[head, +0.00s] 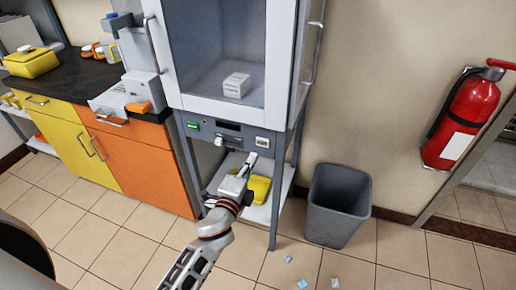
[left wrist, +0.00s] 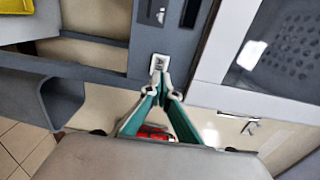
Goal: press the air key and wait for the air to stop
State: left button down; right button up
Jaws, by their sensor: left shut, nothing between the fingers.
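A glass-fronted cabinet (head: 215,50) stands on a grey frame with a control panel (head: 228,138) below its door. A small white square key (head: 262,141) sits at the panel's right end; it also shows in the left wrist view (left wrist: 156,62). Its marking is too small to read, so I cannot tell if it is the air key. My left gripper (head: 252,159) is shut and empty, its tips just below this key in the head view. In the left wrist view the closed tips (left wrist: 160,82) overlap its lower edge; contact cannot be told. My right gripper is out of view.
A green key (head: 193,125) and a white knob (head: 219,141) are on the panel's left. A yellow object (head: 259,188) lies on the shelf below. A grey bin (head: 337,205) stands right of the frame. Small scraps (head: 302,284) lie on the floor. A fire extinguisher (head: 462,115) hangs right.

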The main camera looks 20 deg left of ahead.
aim_at(261, 143)
pick_arm(q)
jog(key=w, duration=0.5)
jog(key=shift+w, duration=0.35)
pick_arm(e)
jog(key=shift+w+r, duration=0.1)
